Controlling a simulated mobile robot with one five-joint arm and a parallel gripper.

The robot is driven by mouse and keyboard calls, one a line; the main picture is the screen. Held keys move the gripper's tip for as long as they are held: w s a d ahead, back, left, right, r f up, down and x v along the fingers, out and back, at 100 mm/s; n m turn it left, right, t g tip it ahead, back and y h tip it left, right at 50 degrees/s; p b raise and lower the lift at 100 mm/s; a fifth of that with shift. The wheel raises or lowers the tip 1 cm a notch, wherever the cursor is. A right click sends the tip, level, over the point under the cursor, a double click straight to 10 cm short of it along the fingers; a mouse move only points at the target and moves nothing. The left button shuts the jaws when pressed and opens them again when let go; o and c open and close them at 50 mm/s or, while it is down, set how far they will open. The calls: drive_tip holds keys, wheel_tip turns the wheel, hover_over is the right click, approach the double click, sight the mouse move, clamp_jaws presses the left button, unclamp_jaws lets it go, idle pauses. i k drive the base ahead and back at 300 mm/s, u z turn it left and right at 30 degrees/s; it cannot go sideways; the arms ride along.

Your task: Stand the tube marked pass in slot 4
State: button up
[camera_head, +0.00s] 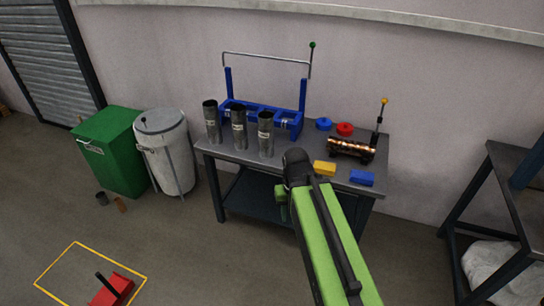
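Three dark grey open-topped tubes stand upright in a row on the workbench, in front of a blue rack (295,119): a left tube (213,124), a middle tube (239,130) and a right tube (266,137). Each carries a small pale label, too small to read, so I cannot tell which is marked pass. The blue rack has several slots and a tall frame; its slot numbers are not legible. The tubes partly hide its front. My green arm reaches in from the bottom to the bench's front edge. My gripper's fingers do not show.
The workbench (240,153) also bears red and blue rings, a copper-coloured cylinder (352,147) on a black stand, a yellow block (324,168) and a blue block (361,177). A green bin (118,155) and grey drum (167,155) stand left. Another table (515,165) is right.

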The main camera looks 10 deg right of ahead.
sight(295, 127)
drive_tip(key=u, duration=1.05)
drive_tip(key=i, duration=2.1)
drive_tip(key=z, duration=0.25)
